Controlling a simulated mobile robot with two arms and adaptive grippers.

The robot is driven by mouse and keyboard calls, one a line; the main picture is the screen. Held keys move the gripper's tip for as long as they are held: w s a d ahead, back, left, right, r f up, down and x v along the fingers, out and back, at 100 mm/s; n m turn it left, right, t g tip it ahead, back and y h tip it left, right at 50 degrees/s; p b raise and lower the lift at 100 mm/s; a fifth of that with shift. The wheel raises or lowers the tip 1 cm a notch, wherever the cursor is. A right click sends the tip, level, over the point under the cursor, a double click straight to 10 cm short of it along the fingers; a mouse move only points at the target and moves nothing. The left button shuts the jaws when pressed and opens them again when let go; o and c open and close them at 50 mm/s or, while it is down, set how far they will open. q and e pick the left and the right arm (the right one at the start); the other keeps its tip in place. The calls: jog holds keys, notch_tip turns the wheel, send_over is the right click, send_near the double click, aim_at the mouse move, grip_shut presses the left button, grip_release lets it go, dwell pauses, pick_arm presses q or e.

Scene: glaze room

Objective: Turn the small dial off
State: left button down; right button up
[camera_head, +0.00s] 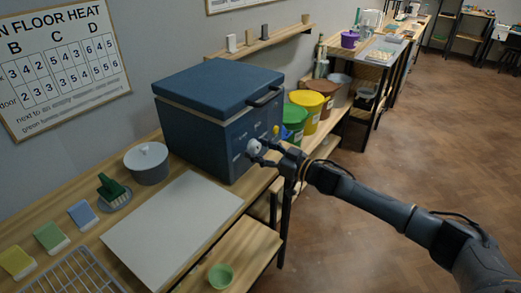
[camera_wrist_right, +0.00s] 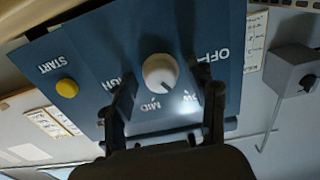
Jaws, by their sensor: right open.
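The white round dial (camera_wrist_right: 160,72) sits on the blue panel of the kiln-like box (camera_head: 215,85). In the wrist view the panel is upside down, with OFF, MID and partly hidden labels around the dial. A small dark mark shows near the dial's lower right edge, toward MID and the label beside it; the exact setting is hard to tell. My right gripper (camera_wrist_right: 166,78) is open, one finger on each side of the dial. I cannot tell whether the fingers touch it. In the head view the dial (camera_head: 253,147) shows at the fingertips. My left gripper is not in view.
A yellow START button (camera_wrist_right: 67,88) is on the same panel. A grey box (camera_wrist_right: 295,75) with a dark round part shows at the right of the wrist view. A grey lidded pot (camera_head: 148,165) and a pale board (camera_head: 172,222) are on the bench. Coloured buckets (camera_head: 306,108) stand behind my gripper.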

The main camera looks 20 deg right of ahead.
jog(key=shift+s+d, duration=0.1)
jog(key=c, duration=1.1)
jog(key=shift+r, duration=0.1)
jog(key=shift+c, duration=0.2)
jog(key=shift+r+n, duration=0.1)
jog(key=shift+n, duration=0.3)
jog(key=n, duration=0.4)
jog(key=shift+n, duration=0.3)
jog(key=n, duration=0.4)
jog(key=shift+r, duration=0.1)
jog(key=shift+r+n, duration=0.1)
jog(key=shift+n, duration=1.1)
